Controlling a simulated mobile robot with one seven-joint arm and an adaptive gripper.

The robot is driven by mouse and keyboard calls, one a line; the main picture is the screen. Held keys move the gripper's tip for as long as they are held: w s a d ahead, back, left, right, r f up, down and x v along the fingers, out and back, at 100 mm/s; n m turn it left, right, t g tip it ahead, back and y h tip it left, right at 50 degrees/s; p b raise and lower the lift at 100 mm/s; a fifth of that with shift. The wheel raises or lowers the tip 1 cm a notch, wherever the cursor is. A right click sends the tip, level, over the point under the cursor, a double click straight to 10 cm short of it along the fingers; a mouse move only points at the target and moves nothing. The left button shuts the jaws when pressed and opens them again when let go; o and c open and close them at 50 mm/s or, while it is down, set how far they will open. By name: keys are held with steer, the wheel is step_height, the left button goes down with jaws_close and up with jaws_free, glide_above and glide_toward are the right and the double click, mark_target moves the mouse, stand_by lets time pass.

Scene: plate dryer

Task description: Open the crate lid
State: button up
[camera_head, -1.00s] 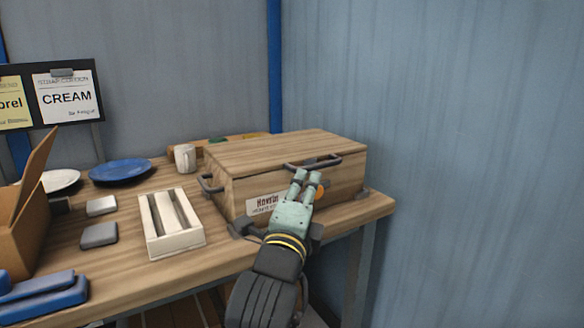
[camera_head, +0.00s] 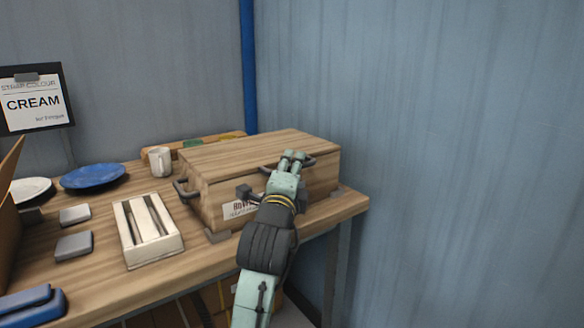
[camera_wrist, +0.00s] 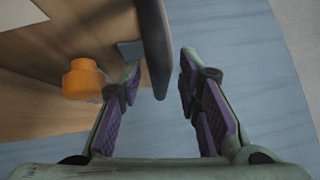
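The wooden crate (camera_head: 207,200) stands on the table with its lid (camera_head: 255,146) closed flat on top. A dark grey handle (camera_head: 312,162) is at the lid's front edge. My gripper (camera_head: 291,156) is at this handle, in front of the crate, and hides part of it. In the wrist view, the fingers of my gripper (camera_wrist: 160,68) are apart. The dark handle bar (camera_wrist: 154,40) reaches between them, nearer the left finger, with a gap to the right finger. Whether the left finger touches it is unclear. An orange knob (camera_wrist: 82,79) sits on the crate's front face.
Left of the crate are a white slotted rack (camera_head: 150,250), a mug (camera_head: 160,160), a blue plate (camera_head: 93,176) and small grey blocks (camera_head: 73,245). A cardboard box (camera_head: 8,215) is at the left edge. A blue wall (camera_head: 450,150) stands to the right.

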steer(key=shift+c, duration=0.5)
jaws_close()
stand_by(0.3)
